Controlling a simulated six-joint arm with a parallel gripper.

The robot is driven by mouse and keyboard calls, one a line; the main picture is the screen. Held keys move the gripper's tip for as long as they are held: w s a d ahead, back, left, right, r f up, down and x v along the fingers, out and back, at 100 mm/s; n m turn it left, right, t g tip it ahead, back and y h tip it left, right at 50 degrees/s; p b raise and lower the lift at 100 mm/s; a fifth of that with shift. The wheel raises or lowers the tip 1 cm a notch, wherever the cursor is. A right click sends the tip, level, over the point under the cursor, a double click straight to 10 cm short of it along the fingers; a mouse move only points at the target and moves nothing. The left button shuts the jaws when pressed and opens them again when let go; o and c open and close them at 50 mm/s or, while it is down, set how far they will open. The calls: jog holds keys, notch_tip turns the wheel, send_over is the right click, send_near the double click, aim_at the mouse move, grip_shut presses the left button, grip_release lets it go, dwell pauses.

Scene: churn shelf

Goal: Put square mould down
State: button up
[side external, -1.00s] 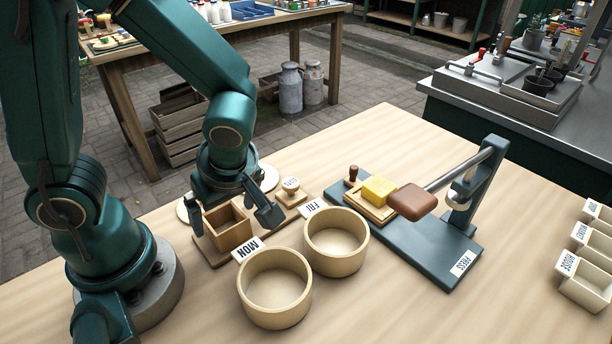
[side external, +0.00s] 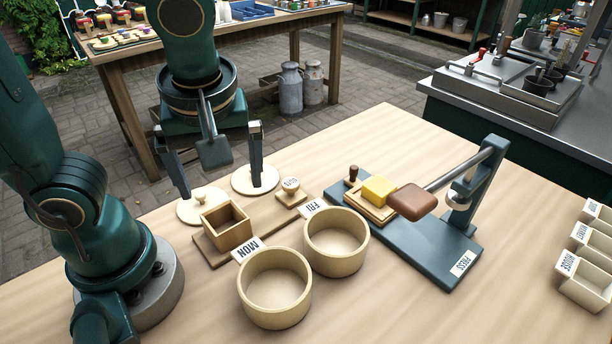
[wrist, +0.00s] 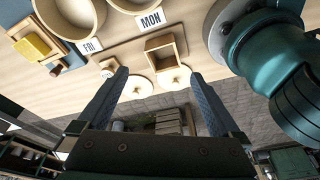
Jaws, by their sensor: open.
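The square mould (side external: 227,226) is an open wooden box. It sits upright on a brown board (side external: 205,250) on the table, left of the round tubs. It also shows in the wrist view (wrist: 161,55), ahead of my fingers. My gripper (side external: 222,164) is open and empty, raised above and behind the mould, apart from it. In the wrist view my gripper (wrist: 158,92) has its two fingers spread wide with nothing between them.
Two round lids (side external: 255,180) lie behind the board, and a small stamp (side external: 290,190) stands on its right end. Round tubs marked MON (side external: 275,318) and FRI (side external: 335,270) stand in front. A press (side external: 425,245) with yellow butter (side external: 378,189) is at right.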

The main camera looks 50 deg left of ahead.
jog(key=m+t+h, duration=0.1)
jog(key=m, duration=0.3)
jog(key=r+m+t, duration=0.1)
jog(key=m+t, duration=0.1)
jog(key=m, duration=0.2)
jog(key=m+t+h, duration=0.1)
jog(key=m, duration=0.4)
jog(key=shift+w+a+r+t+h, duration=0.1)
jog(key=shift+a+r+t+h, duration=0.2)
jog(key=shift+a, duration=0.05)
